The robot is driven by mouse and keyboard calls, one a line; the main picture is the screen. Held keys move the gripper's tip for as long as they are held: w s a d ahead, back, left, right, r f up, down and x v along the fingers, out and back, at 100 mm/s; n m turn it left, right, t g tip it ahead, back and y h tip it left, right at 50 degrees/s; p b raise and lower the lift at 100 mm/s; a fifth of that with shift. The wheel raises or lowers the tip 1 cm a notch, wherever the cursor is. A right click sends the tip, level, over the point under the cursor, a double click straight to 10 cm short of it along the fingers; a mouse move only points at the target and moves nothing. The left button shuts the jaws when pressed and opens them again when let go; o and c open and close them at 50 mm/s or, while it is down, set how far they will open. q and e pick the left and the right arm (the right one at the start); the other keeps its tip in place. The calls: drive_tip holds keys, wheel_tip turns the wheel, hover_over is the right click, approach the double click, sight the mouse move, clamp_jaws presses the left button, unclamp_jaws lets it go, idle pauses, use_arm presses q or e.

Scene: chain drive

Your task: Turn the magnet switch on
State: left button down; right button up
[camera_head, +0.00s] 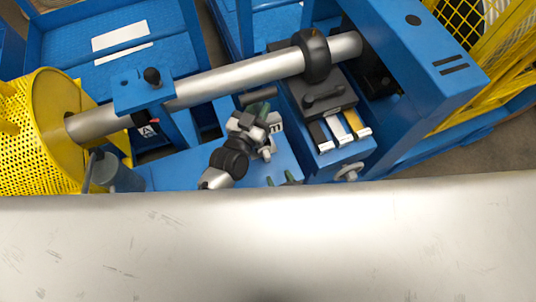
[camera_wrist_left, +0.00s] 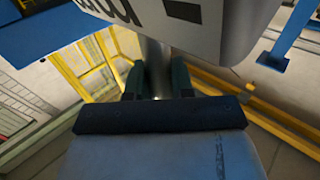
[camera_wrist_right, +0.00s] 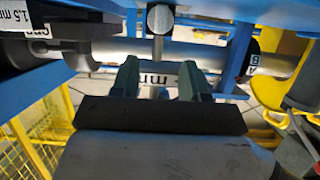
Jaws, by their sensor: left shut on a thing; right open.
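I cannot single out the magnet switch with certainty. A dark block with a lever-like handle (camera_head: 323,96) sits under the steel shaft (camera_head: 235,82) in the head view. My left gripper (camera_head: 263,117) is left of this block, above the blue bench. In the left wrist view its green fingers (camera_wrist_left: 158,82) close around a grey metal post (camera_wrist_left: 156,58) below a white lettered part (camera_wrist_left: 170,22). My right gripper (camera_head: 285,180) shows only its green fingertips at the edge of a large grey surface. In the right wrist view its fingers (camera_wrist_right: 160,82) stand apart, below a round-ended metal pin (camera_wrist_right: 160,20).
Black, white and yellow strips (camera_head: 343,130) lie right of my left gripper, near a small handwheel (camera_head: 347,172). A yellow mesh guard (camera_head: 55,130) stands at left. A blue housing (camera_head: 415,60) stands at right. The grey surface (camera_head: 270,245) blocks the lower head view.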

sight(269, 157)
drive_tip(key=x, duration=1)
drive_tip(key=shift+w+a, duration=0.1)
drive_tip(key=shift+w, duration=0.1)
clamp_jaws()
